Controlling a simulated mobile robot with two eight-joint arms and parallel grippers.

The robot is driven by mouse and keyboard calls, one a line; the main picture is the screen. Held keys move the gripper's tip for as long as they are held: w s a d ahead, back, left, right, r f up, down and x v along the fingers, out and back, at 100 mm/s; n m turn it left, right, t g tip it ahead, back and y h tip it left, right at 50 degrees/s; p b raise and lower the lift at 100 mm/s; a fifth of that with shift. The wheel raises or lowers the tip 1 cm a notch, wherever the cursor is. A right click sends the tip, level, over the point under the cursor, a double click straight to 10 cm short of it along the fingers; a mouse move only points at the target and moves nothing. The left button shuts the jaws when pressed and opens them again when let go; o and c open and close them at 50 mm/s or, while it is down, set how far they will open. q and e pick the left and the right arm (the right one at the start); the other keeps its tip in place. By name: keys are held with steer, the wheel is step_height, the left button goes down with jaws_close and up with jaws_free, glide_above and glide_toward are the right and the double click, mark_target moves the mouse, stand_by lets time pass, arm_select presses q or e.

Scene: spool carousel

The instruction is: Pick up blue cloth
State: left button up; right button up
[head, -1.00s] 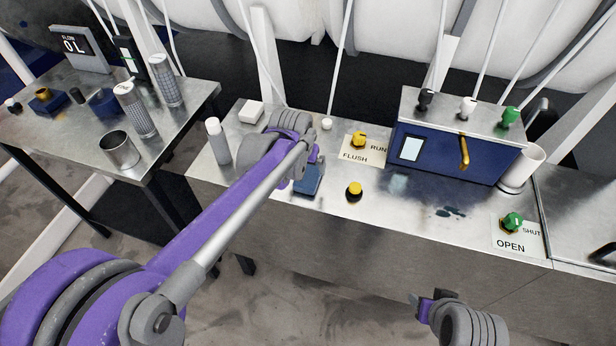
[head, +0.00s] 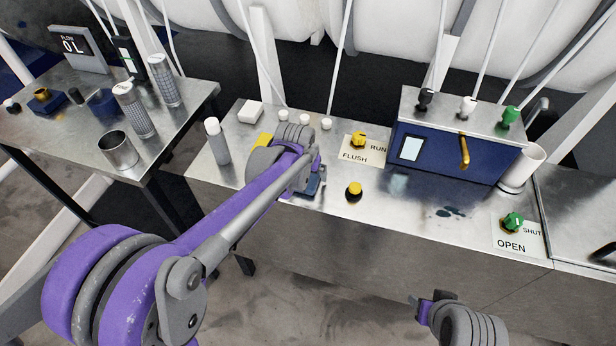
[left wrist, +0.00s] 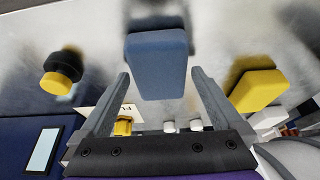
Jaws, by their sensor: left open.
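The blue cloth (head: 313,190) looks like a folded block on the metal counter. In the head view my left gripper (head: 312,172) is over it and hides part of it. In the left wrist view the cloth (left wrist: 157,65) lies between the tips of my open left gripper (left wrist: 160,78), with a gap on both sides. I cannot tell how high the fingertips are above the counter. My right gripper (head: 426,306) is low in front of the counter, away from the cloth; its jaws are too small to read.
A yellow block (left wrist: 257,90) lies beside the cloth, and a yellow-and-black knob (head: 354,190) stands to its right. A white-capped bottle (head: 217,142) stands to the left. A blue box (head: 445,151) stands farther right.

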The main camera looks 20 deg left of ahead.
mark_target(308, 176)
stand_by(0.3)
arm_select(q)
steer(key=c, duration=1.3)
step_height(308, 176, up, 10)
steer(key=shift+r+p, duration=0.25)
steer(key=shift+p, duration=0.25)
steer(key=o, duration=0.8)
steer(key=c, duration=0.5)
steer(key=shift+d+f, duration=0.1)
